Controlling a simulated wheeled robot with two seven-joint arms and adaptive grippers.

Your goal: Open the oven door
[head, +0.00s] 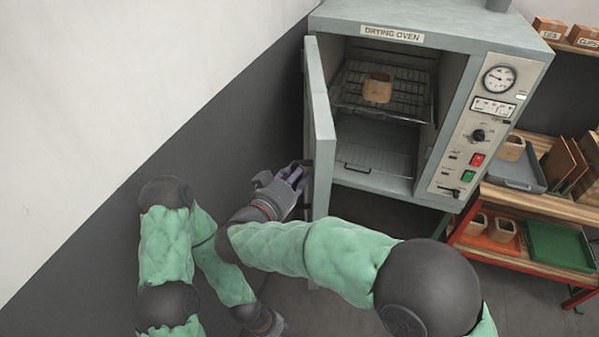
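The grey drying oven (480,45) stands at the upper right, and its door (319,125) is swung wide open to the left. The oven's inside shows, with wire racks and a tan coil (377,88) on the upper rack. My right gripper (291,176) is beside the lower part of the door, at its outer side near the dark handle. The frame does not show clearly whether its fingers are open or touch the door. My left arm is folded at the lower left; its wrist is at the bottom edge and its gripper fingers are not seen.
A wooden rack at the right holds a grey tray (519,176), an orange tray (490,243) with coils and a green tray (560,246). The oven's control panel (481,120) has a gauge and buttons. A wall bounds the left side.

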